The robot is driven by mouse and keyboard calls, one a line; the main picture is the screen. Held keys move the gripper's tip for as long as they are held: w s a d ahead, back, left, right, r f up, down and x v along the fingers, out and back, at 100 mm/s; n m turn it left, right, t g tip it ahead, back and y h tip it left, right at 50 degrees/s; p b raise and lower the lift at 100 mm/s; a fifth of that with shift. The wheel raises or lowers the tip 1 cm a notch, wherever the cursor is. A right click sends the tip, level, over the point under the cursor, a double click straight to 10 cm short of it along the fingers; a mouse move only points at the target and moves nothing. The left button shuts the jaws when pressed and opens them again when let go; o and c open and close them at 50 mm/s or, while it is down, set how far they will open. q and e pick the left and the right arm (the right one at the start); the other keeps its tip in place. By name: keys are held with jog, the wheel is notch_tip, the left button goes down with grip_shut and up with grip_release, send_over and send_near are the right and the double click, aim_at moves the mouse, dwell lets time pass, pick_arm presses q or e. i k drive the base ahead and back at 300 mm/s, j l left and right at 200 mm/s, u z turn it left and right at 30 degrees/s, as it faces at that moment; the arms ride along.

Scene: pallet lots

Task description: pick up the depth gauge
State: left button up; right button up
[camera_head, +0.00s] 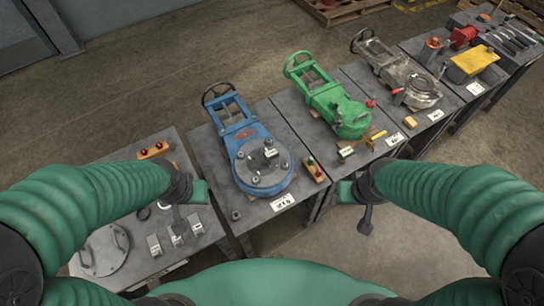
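I cannot tell for certain which object is the depth gauge. A small yellow T-shaped tool (376,138) lies on the table in front of the green valve. Several small grey pieces with pale tags (155,245) lie on the left table, just below my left gripper. My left gripper (180,220) hangs over the left table near its right edge. My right gripper (366,218) hangs over the floor in front of the tables. Both point down, and no held object shows. Their finger gaps are too small and dark to judge.
A blue valve (256,155), a green valve (330,96) and a grey valve (402,74) stand on a row of dark tables. A round metal cover (103,250) lies on the left table. Floor in front is clear.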

aim_at(270, 155)
jog(key=l+u, duration=0.2)
jog(key=u, duration=0.3)
jog(key=l+u, duration=0.25)
jog(key=u, duration=0.2)
jog(key=l+u, duration=0.2)
jog(key=u, duration=0.3)
